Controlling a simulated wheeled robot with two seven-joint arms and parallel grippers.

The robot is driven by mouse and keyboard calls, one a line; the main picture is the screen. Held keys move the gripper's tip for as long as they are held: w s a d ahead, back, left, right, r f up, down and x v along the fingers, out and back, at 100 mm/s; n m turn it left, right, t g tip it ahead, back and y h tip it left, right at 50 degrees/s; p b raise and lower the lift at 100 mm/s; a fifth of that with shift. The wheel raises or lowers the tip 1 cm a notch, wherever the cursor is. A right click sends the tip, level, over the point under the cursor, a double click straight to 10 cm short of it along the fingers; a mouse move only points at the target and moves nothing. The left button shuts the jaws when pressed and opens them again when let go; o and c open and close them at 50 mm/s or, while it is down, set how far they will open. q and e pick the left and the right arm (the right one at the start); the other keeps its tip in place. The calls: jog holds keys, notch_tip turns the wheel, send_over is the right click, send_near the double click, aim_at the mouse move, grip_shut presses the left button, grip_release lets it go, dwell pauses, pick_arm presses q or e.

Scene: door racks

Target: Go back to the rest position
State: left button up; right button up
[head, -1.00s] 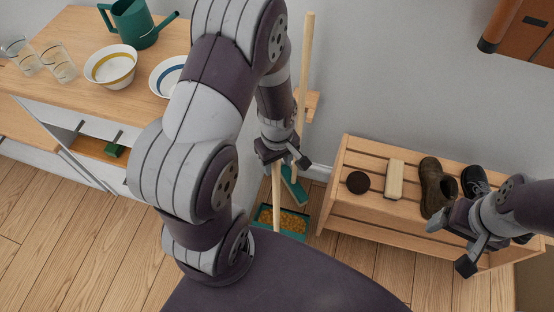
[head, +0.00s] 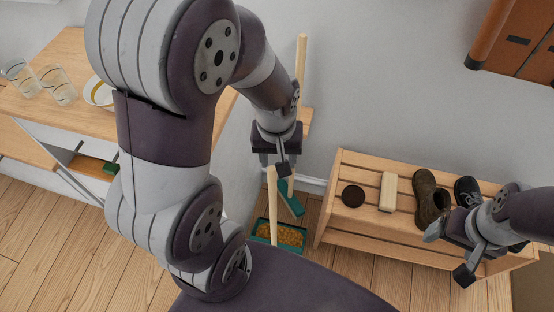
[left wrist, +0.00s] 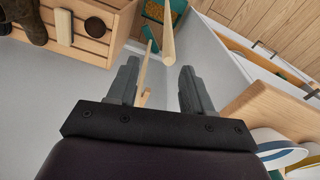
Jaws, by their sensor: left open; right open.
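My left gripper (head: 274,164) is open, pointing down near the wall, above the dustpan; its arm fills the middle of the head view. In the left wrist view its open fingers (left wrist: 159,68) hold nothing. The end of the dustpan's pale handle (left wrist: 168,42) shows between the fingertips in the picture; I cannot tell how far off it is. The teal dustpan (head: 254,240) with orange bits stands on the floor, its handle upright. A broom (head: 301,62) with a teal head leans by the wall. My right gripper (head: 450,253) is open and empty before the shoe rack.
The wooden rack (head: 340,172) at right holds a dark round item (head: 353,196), a pale block (head: 388,191), a brown boot (head: 426,195) and dark shoes (head: 466,188). A wooden counter (head: 62,112) at left holds glasses (head: 58,85) and a bowl (head: 98,92). A brown panel hangs top right.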

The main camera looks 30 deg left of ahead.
pick_arm(q)
jog(key=m, duration=0.1)
jog(key=s+d+m, duration=0.1)
jog(key=m, duration=0.1)
jog(key=r+m, duration=0.1)
jog(key=m, duration=0.1)
jog(key=shift+s+d+t, duration=0.3)
notch_tip(320, 180, up, 5)
jog(key=p, duration=0.5)
jog(key=shift+r, duration=0.1)
